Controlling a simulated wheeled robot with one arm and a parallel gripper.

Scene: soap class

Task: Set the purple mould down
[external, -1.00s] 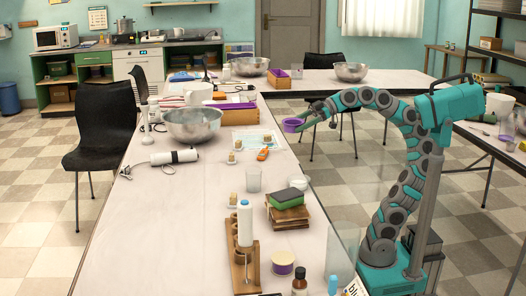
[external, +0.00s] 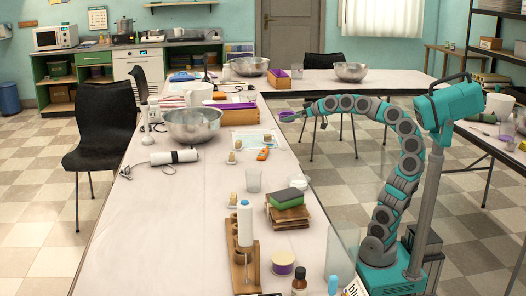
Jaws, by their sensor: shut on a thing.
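The purple mould (external: 287,116) is small and round in the external view, at the far left end of my arm, held just off the right edge of the long table (external: 200,215). My gripper (external: 297,115) is shut on the mould's right side. The mould looks raised to about table height or a little above, apart from the tabletop. The fingertips are too small to see in detail.
The table's right middle strip has some bare room.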

